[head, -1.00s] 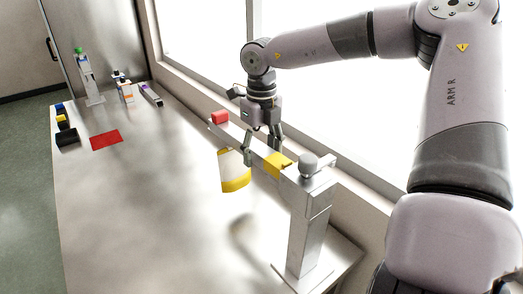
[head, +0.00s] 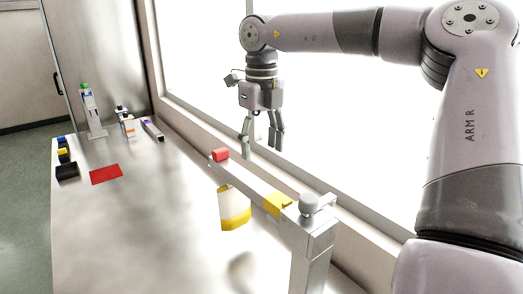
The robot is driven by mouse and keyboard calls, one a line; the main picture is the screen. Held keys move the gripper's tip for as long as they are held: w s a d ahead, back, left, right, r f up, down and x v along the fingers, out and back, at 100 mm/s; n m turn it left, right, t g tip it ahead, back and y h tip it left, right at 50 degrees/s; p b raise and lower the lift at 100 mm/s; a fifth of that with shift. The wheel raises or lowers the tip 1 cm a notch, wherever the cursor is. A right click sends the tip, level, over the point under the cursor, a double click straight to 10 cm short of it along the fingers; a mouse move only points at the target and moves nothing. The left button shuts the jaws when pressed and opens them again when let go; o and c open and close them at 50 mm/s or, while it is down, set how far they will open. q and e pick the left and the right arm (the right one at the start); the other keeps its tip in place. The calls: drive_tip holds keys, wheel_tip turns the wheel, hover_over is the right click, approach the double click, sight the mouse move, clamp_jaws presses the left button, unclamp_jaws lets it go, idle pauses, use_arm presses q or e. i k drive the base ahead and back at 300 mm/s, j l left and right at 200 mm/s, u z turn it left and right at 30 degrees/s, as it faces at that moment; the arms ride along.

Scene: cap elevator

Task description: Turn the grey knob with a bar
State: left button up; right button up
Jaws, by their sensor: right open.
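The grey knob (head: 309,202) sits on top of a metal post (head: 312,250) at the right end of a long metal beam (head: 247,184). A short bar juts from the knob to the right. The beam carries a red block (head: 220,155) at its far end and a yellow piece (head: 278,204) near the knob. A white and yellow cylinder (head: 235,212) shows just below the beam. My right gripper (head: 261,150) points down with its fingers apart and empty, above and behind the beam in the picture, up and left of the knob. My left gripper is out of view.
The metal table (head: 135,230) is largely bare at the front left. A window ledge (head: 200,130) runs along the beam's far side.

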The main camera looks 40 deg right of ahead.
sight(309, 204)
drive_tip(key=k+j, duration=0.75)
drive_tip(key=j, duration=0.25)
drive_tip(key=k+j, duration=0.4)
drive_tip(key=j, duration=0.1)
